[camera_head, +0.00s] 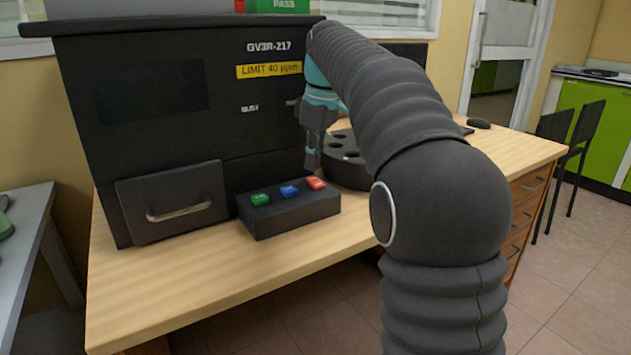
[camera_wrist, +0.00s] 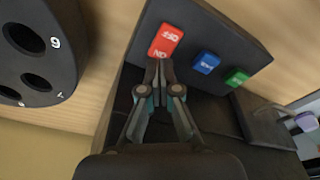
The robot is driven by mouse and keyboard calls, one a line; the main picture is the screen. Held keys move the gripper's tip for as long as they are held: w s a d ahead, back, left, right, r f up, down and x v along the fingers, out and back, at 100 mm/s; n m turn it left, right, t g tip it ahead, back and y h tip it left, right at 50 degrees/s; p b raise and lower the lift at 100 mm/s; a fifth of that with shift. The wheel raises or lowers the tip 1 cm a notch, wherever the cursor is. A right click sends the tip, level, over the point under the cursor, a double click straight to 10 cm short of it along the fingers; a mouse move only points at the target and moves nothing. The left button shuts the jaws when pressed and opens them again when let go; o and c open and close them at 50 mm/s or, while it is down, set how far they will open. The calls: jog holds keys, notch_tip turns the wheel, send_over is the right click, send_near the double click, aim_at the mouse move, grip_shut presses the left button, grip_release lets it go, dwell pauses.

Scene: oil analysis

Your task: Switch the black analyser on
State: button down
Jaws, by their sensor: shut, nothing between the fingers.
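The black analyser (camera_head: 150,60) stands on the wooden desk, with a dark screen (camera_head: 155,92) and a shut front drawer (camera_head: 172,202). Its low control box (camera_head: 290,215) carries a green button (camera_head: 260,199), a blue button (camera_head: 289,190) and a red switch (camera_head: 316,183). In the wrist view, the red switch (camera_wrist: 165,40) is marked ON and OFF, with ON at the end nearer my gripper. My gripper (camera_wrist: 160,65) is shut and empty, its tips close to that ON end. In the head view, my gripper (camera_head: 312,166) is just above the red switch; contact cannot be told.
A black round carousel (camera_head: 345,165) with numbered holes stands right beside the control box; it fills the left of the wrist view (camera_wrist: 45,60). A green PASS sign (camera_head: 285,5) is behind the analyser's top. The desk (camera_head: 190,275) is clear in front of the box.

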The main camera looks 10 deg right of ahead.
aim_at(314, 179)
jog(key=shift+f+b, duration=0.75)
jog(key=shift+f, duration=0.45)
dwell(0.8)
jog(key=shift+r, duration=0.15)
notch_tip(314, 179, up, 5)
jog(key=p, duration=0.5)
jog(key=shift+p, duration=0.3)
jog(key=shift+r, duration=0.9)
